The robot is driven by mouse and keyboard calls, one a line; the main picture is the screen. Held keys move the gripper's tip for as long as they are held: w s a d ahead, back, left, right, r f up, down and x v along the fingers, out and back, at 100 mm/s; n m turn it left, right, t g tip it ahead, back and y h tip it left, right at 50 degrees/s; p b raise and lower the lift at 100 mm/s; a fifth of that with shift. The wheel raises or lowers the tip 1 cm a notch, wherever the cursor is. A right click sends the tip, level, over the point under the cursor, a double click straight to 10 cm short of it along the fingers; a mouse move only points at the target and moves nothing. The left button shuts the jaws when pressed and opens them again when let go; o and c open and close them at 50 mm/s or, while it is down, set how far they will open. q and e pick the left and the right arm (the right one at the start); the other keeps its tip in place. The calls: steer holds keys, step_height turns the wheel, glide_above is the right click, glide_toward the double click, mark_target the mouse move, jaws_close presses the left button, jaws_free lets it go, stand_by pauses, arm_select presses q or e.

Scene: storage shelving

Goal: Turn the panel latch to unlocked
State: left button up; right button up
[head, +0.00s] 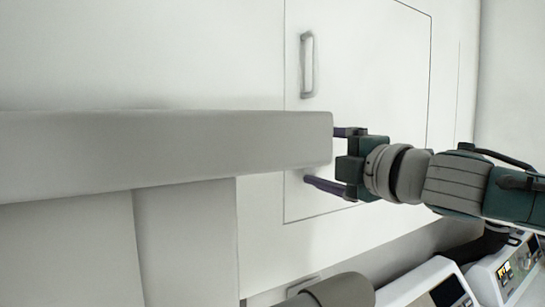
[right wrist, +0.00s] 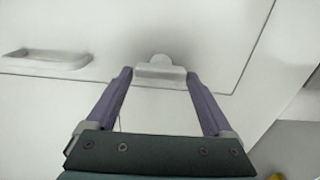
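The panel (head: 375,60) is a pale door with a thin dark outline. The latch (right wrist: 160,72) is a small light-grey piece with a rounded tab, near the panel's edge line in the right wrist view. My right gripper (head: 322,156) comes in from the right in the head view, where the latch is hidden. In the right wrist view the gripper (right wrist: 159,75) is open, with one purple finger on each side of the latch. I cannot tell whether the fingers touch it. My left gripper is out of view.
A grey handle (head: 307,65) is fixed on the panel, also showing in the right wrist view (right wrist: 45,58). A long grey block (head: 160,150) crosses the head view from the left and ends by the right fingers. White devices with screens (head: 430,283) stand at the lower right.

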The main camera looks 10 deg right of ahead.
steer(key=shift+o, duration=0.8)
steer(key=shift+s, duration=0.1)
steer(key=b+v, duration=0.4)
steer(key=v, duration=0.5)
steer(key=shift+s+d, duration=0.15)
steer(key=shift+s, duration=0.15)
